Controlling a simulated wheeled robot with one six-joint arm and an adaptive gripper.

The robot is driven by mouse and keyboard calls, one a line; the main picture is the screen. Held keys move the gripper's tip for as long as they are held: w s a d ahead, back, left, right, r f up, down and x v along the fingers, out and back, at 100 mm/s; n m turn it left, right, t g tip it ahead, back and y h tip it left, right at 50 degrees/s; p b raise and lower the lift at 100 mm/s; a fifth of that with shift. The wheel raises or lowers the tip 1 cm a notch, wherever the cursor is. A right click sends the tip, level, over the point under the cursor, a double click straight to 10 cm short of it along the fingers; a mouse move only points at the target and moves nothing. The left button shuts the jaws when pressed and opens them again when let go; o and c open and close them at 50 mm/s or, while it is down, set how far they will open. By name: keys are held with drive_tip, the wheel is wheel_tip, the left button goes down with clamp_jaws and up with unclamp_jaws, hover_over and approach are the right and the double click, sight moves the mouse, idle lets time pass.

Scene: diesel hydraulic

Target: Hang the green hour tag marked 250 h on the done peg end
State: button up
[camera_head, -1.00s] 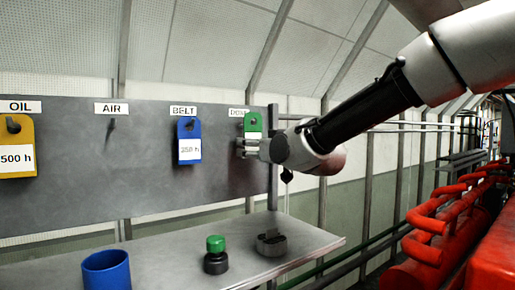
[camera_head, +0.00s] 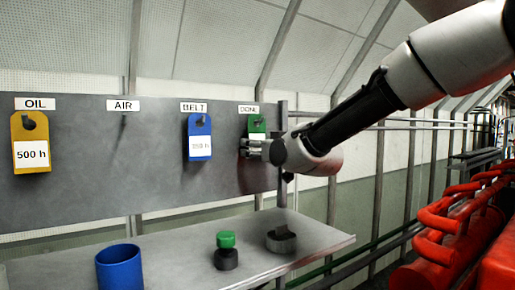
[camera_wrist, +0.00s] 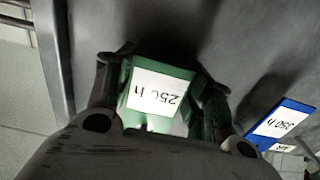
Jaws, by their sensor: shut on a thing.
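The green tag (camera_head: 257,125) has a white label and is just below the DONE sign (camera_head: 249,108) at the board's right end. In the wrist view its label reads 250 h upside down on the green tag (camera_wrist: 124,98). My gripper (camera_head: 250,150) is shut on the tag's lower part, with one finger on each side in the wrist view (camera_wrist: 160,88). The done peg is hidden by the tag and gripper. I cannot tell whether the tag's hole is around the peg.
A blue tag (camera_head: 199,137) hangs under BELT and a yellow 500 h tag (camera_head: 30,142) under OIL. The AIR peg (camera_head: 124,120) is bare. A blue cup (camera_head: 119,267), a green-capped bottle (camera_head: 226,250) and a metal ring-shaped part (camera_head: 281,241) stand on the shelf (camera_head: 180,252). Red pipes (camera_head: 450,215) are right.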

drive_tip(key=o, duration=1)
drive_tip(key=v, duration=1.2)
drive_tip(key=s+d+f+m+g+h, duration=0.2)
drive_tip(key=s+d+f+g+h, duration=0.15)
drive_tip(key=d+f, duration=0.45)
drive_tip(key=s+d+f+m+g+h, duration=0.1)
drive_tip(key=s+d+f+g+h, duration=0.2)
drive_tip(key=d, duration=0.9)
drive_tip(key=s+d+f+m+g+h, duration=0.1)
drive_tip(key=s+d+f, duration=0.1)
drive_tip(key=s+d, duration=0.2)
drive_tip(key=s+d+f+m+g+h, duration=0.1)
drive_tip(key=s+d+f+g, duration=0.1)
drive_tip(key=s, duration=0.5)
drive_tip(key=s+d+f+m+g+h, duration=0.1)
drive_tip(key=s+d+f, duration=0.3)
drive_tip(key=s+d, duration=0.1)
drive_tip(key=shift+s+d+f+m+h, duration=0.15)
drive_tip(key=shift+s+d+m+h, duration=0.1)
drive_tip(key=shift+s+d+m, duration=0.15)
